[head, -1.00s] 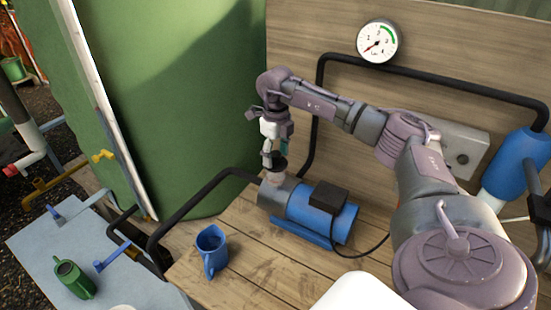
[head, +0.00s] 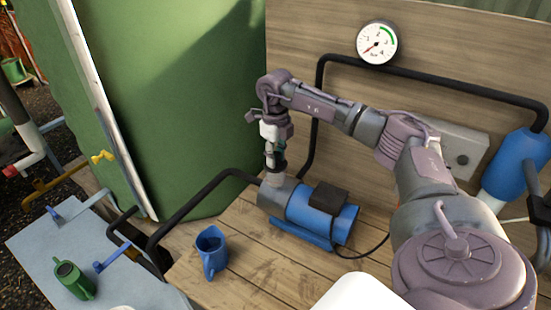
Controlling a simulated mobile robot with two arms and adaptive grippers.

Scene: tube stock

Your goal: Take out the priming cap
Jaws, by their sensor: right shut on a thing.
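The blue pump (head: 309,207) with a grey front end (head: 273,192) lies on the wooden bench. The priming cap (head: 279,167) is a small dark piece at the top of the pump's front end. My right gripper (head: 274,160) comes down from above and is shut on the cap. The fingers cover most of the cap, so I cannot tell whether it is still seated in the opening. My left gripper is not in view.
A blue jug (head: 211,252) stands on the bench (head: 250,265) left of the pump. A green can (head: 74,280) is on the grey slab (head: 40,240). A black pipe (head: 195,205) joins the pump, a gauge (head: 377,42) hangs on the back board, and a green tank (head: 180,100) stands behind.

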